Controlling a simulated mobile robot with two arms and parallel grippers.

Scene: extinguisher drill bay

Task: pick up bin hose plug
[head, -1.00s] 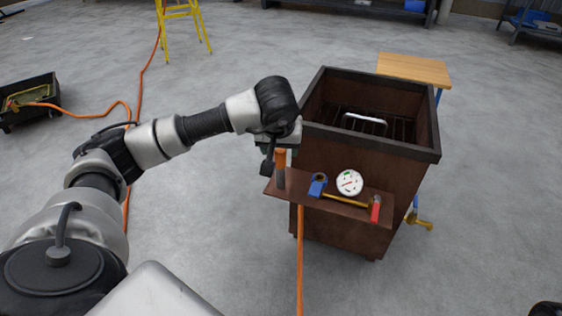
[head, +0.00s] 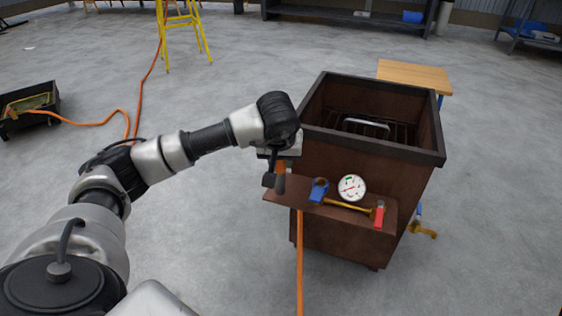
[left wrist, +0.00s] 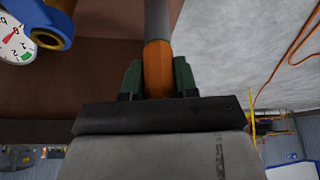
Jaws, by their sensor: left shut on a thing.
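The bin hose plug is an orange and grey cylinder (head: 280,184) at the left end of the brown shelf (head: 385,238) on the front of the bin. In the left wrist view the plug (left wrist: 158,62) stands between the two green fingers. My left gripper (head: 281,166) is shut on its orange part from above, and the grey end points down at the shelf. I cannot tell whether the grey end touches the shelf. The gripper also shows in the left wrist view (left wrist: 158,80). My right gripper is not in view.
The brown bin (head: 350,215) stands behind the shelf. A blue fitting (head: 319,190), a white dial (head: 351,187) and a red-ended brass valve (head: 379,213) sit right of the plug. An orange hose (head: 299,260) hangs below. Open floor lies left.

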